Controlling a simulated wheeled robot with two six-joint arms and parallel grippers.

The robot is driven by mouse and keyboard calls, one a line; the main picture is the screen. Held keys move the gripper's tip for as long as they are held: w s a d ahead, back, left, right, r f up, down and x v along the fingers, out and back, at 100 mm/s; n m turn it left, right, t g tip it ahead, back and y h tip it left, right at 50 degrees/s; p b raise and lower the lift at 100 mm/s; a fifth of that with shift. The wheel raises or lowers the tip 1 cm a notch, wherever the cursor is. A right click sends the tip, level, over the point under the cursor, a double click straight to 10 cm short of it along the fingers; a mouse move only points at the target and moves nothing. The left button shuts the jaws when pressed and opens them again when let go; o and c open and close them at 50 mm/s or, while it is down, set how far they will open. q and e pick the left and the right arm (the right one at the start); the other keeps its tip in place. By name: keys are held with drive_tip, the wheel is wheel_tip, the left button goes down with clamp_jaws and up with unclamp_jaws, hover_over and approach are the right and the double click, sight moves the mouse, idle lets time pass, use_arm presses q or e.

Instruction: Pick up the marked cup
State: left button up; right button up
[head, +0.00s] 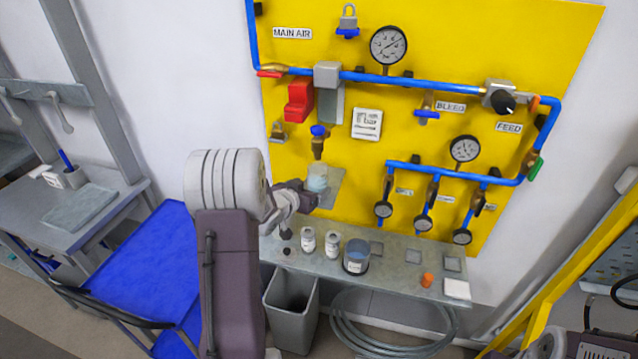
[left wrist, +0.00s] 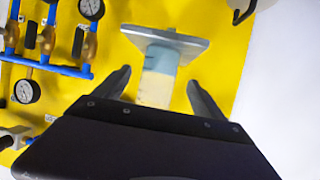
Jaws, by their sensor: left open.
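A small pale cup (head: 317,182) with a light-blue part is in front of the yellow panel, at a small grey shelf (head: 332,194) below a blue-handled valve. In the left wrist view the cup (left wrist: 158,88) shows a blue part and a cream part, against the grey shelf (left wrist: 185,43). My left gripper (head: 309,190) is at the cup. In the left wrist view its fingers (left wrist: 158,80) are apart, one on each side of the cup, with gaps showing. I cannot make out any mark on the cup. My right gripper is not in view.
Below, a grey ledge (head: 390,277) holds two white bottles (head: 320,242), a labelled container with a blue top (head: 356,257) and an orange piece (head: 427,280). A bin (head: 292,310) and coiled hose (head: 385,345) are underneath. Blue pipes and gauges (head: 388,45) cover the panel.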

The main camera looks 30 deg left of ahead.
sight(315, 186)
use_arm(q)
drive_tip(key=w, duration=0.1)
drive_tip(key=w+p, duration=0.1)
drive_tip(key=shift+w+d+f, duration=0.3)
drive_tip(key=shift+d+f, duration=0.05)
drive_tip(key=shift+w+a+f, duration=0.15)
drive_tip(key=shift+w+f, duration=0.05)
drive_tip(key=shift+w, duration=0.05)
drive_tip(key=shift+w+a+f+p, duration=0.1)
drive_tip(key=shift+w+a+p, duration=0.1)
drive_tip(key=shift+w+p, duration=0.1)
drive_tip(key=p+x, duration=0.2)
drive_tip(key=x, duration=0.1)
drive_tip(key=shift+w+a, duration=0.15)
drive_tip(key=shift+w, duration=0.15)
drive_tip(key=shift+w+f, duration=0.35)
drive_tip(key=shift+w, duration=0.05)
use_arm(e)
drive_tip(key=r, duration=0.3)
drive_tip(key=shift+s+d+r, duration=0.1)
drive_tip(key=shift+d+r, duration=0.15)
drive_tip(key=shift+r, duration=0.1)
use_arm(q)
drive_tip(key=shift+r, duration=0.1)
drive_tip(key=c, duration=1.6)
drive_tip(key=shift+o, duration=0.2)
drive_tip(key=shift+r, duration=0.1)
